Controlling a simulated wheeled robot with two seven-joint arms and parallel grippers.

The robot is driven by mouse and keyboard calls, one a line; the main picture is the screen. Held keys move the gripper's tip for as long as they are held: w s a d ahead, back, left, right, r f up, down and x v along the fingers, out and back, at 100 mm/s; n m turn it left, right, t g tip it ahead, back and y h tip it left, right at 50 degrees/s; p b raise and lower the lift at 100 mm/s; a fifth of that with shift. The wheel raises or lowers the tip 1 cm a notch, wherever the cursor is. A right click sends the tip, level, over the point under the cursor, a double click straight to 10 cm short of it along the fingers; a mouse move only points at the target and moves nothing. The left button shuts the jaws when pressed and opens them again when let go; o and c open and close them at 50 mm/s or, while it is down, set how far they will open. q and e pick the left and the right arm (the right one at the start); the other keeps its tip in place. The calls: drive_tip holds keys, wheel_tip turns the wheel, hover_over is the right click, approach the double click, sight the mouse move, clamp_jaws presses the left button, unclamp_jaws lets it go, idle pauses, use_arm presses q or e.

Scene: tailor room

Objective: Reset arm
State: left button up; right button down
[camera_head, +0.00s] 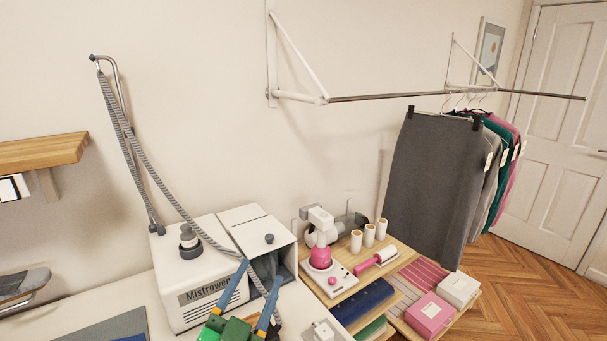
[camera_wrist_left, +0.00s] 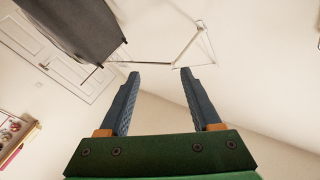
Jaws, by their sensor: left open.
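My left gripper (camera_head: 252,301) shows at the bottom of the head view, with blue fingers and a green body, in front of the white Mistrowe steam unit (camera_head: 190,273). Its two fingers are spread apart with nothing between them. In the left wrist view the open fingers (camera_wrist_left: 158,75) point toward the wall and the rail bracket (camera_wrist_left: 188,45), with empty air between them. My right gripper is in neither view.
A table with a pink and white machine (camera_head: 320,255) and white spools stands right of the steam unit. A clothes rail (camera_head: 400,96) with a grey skirt (camera_head: 433,180) and other garments hangs above. A wooden shelf (camera_head: 45,152) is at the left. Floor (camera_head: 520,290) at the right is clear.

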use_arm(q)
drive_tip(key=s+a+f+n+g+y, duration=0.25)
drive_tip(key=s+f+g, duration=0.2)
drive_tip(key=f, duration=0.55)
drive_tip(key=s+a+f+n+g+y, duration=0.25)
drive_tip(key=s+a+f+g, duration=0.2)
drive_tip(key=f, duration=0.45)
drive_tip(key=s+a+f+n+g, duration=0.1)
drive_tip(key=s+f+g, duration=0.2)
drive_tip(key=s+f, duration=0.3)
drive_tip(key=s+a+f+g, duration=0.1)
drive_tip(key=s+f+g, duration=0.25)
drive_tip(key=s, duration=0.55)
wheel_tip(320, 180, down, 22)
drive_tip(key=s+g+b, duration=0.2)
drive_tip(key=b, duration=0.4)
drive_tip(key=s+a+f+b, duration=0.2)
drive_tip(key=s+f+b, duration=0.2)
drive_tip(key=s+f, duration=0.7)
wheel_tip(320, 180, down, 3)
drive_tip(key=shift+s+r+g, duration=0.1)
drive_tip(key=shift+s+g, duration=0.15)
drive_tip(key=shift+g, duration=0.1)
